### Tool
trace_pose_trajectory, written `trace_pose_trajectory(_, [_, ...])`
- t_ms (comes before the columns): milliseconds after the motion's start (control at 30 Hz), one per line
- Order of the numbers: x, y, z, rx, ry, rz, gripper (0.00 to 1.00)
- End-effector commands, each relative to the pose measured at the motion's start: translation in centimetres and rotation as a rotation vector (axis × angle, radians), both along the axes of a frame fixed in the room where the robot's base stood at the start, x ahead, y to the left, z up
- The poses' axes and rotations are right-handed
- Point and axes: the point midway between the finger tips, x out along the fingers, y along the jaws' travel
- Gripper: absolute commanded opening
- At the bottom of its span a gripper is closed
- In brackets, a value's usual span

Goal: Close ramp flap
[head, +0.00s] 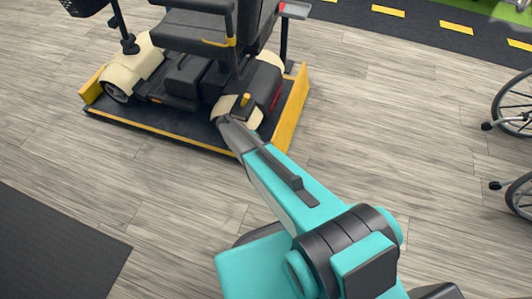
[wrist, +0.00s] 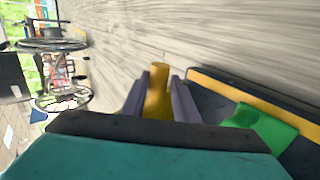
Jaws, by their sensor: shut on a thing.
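My gripper (wrist: 158,100) is shut on an upright yellow bar (wrist: 157,88) in the wrist view, with one grey finger on each side of it. In the head view my gripper (head: 222,122) reaches the near right part of the scooter platform (head: 165,125), and its fingertips are hard to make out. The yellow ramp flap (head: 292,110) is at the platform's right end and looks raised at a slant. I cannot tell whether the bar belongs to the flap. A dark panel with a yellow strip (wrist: 240,98) is right of the fingers.
A cream and black mobility scooter (head: 190,65) stands on the platform. A green piece (wrist: 262,125) lies by the yellow strip. A dark mat (head: 50,250) lies at lower left. The wooden floor right of the platform is clear.

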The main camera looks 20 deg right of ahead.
Motion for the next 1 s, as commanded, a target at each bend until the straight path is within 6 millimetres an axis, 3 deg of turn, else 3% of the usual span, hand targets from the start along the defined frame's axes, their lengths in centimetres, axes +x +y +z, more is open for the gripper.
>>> trace_pose_trajectory(33, [1.20, 1.64, -1.14, 0.036, -0.025, 0.016, 0.00])
trace_pose_trajectory(433, [1.44, 1.63, -0.95, 0.033, -0.025, 0.015, 0.00])
trace_pose_trajectory(467, [1.45, 1.63, -0.95, 0.033, -0.025, 0.015, 0.31])
trace_pose_trajectory(533, [1.45, 1.57, -0.93, 0.032, -0.025, 0.014, 0.40])
trace_pose_trajectory(1000, [1.09, 1.23, -0.81, 0.031, -0.023, 0.010, 0.40])
